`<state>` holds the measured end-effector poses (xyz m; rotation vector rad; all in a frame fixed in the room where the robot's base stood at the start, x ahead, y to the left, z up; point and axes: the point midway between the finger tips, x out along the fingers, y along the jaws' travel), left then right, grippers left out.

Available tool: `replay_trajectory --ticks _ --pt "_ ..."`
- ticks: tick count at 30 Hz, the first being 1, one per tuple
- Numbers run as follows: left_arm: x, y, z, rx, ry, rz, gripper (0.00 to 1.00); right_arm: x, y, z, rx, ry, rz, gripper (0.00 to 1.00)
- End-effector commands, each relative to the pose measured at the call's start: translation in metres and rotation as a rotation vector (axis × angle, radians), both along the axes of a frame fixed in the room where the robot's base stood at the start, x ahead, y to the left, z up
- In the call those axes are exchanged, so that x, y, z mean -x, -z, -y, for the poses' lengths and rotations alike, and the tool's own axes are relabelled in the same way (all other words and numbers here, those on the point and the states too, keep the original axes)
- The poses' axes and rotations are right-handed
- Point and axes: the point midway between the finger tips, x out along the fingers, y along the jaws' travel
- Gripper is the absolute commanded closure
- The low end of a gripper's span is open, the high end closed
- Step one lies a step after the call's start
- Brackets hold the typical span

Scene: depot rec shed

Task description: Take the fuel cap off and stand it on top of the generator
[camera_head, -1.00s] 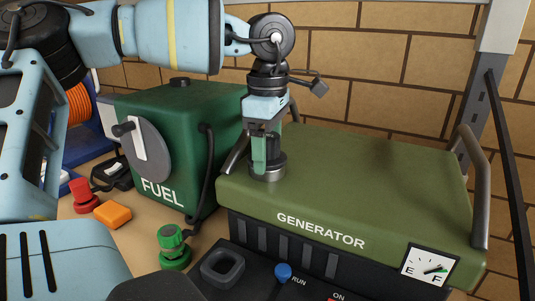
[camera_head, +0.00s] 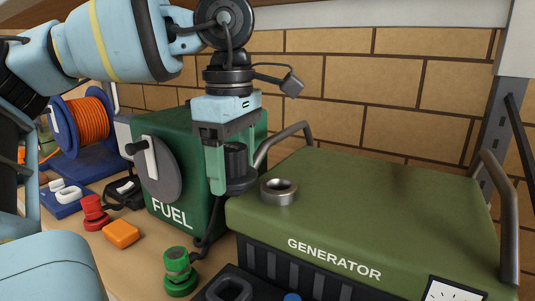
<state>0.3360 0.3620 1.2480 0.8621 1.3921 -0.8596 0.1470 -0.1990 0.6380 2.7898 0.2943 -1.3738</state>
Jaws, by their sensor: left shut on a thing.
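The olive-green generator (camera_head: 400,200) stands at the right, with a broad flat top. The metal filler neck (camera_head: 279,193) near its left end is uncovered and its dark opening shows. My left gripper (camera_head: 232,168) points down and is shut on the dark fuel cap (camera_head: 236,162), a knobbed cap with a wider rim. The cap is upright between the fingers, apart from the neck and to its left, by the generator's left edge. I cannot tell whether it is over the top or just beyond it. My right gripper is not in view.
A green FUEL box (camera_head: 172,213) with a grey disc stands left of the generator. Curved handles (camera_head: 284,139) rise at the generator's ends. A green knob (camera_head: 177,268), orange block (camera_head: 121,234) and red knob (camera_head: 93,211) are on the bench. Most of the generator's top is clear.

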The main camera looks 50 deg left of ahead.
Motion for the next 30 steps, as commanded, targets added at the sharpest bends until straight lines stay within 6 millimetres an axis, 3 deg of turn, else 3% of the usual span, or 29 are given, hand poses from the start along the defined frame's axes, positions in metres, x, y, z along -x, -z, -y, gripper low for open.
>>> replay_trajectory --ticks 6,12,30 --pt "0.036 -0.003 0.001 0.001 0.002 0.003 0.55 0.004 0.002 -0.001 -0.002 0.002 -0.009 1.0" --pt "0.055 -0.005 0.001 0.001 0.001 0.0 0.55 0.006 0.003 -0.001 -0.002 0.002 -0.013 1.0" --pt "0.061 -0.005 0.002 0.0 -0.004 -0.001 0.55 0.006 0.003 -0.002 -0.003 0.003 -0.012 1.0"
